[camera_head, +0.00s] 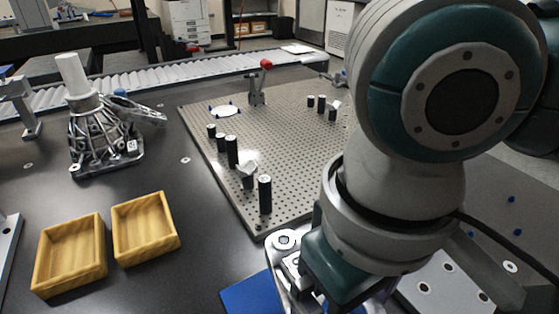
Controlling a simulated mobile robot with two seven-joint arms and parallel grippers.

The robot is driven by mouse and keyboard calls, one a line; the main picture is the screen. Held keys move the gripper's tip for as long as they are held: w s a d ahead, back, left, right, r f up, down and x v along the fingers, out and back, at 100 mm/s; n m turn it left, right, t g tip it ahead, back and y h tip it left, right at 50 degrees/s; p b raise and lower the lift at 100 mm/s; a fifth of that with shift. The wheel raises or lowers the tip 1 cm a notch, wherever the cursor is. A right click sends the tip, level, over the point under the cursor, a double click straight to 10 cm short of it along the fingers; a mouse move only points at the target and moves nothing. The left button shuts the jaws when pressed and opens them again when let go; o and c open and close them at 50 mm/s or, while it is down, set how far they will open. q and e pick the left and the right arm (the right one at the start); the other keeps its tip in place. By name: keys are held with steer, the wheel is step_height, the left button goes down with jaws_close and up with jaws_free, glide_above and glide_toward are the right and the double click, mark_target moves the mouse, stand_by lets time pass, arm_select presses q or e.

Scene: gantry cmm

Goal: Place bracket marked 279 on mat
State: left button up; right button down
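A blue mat (250,296) shows in part at the bottom edge of the head view. A silver metal piece with a round hole (285,240) lies above and beside it, partly covered by my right arm; I cannot tell what it is. A metal lattice part with a white post (106,138) stands on the dark table at the left, with a small pale tag on its base. I cannot read 279 on anything. My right arm fills the right side, and its gripper does not show. My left gripper is not in view.
Two empty yellow trays (102,262) (173,235) sit at the lower left. A perforated plate (290,136) carries several black posts and a red-tipped clamp (258,88). A roller conveyor (180,72) runs behind. The dark table between trays and plate is clear.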

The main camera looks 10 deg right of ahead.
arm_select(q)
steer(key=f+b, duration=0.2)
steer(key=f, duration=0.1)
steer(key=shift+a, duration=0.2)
arm_select(e)
step_height(320, 180, down, 7)
steer(key=shift+a+r, duration=0.1)
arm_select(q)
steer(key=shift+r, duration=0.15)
arm_select(e)
jaws_free()
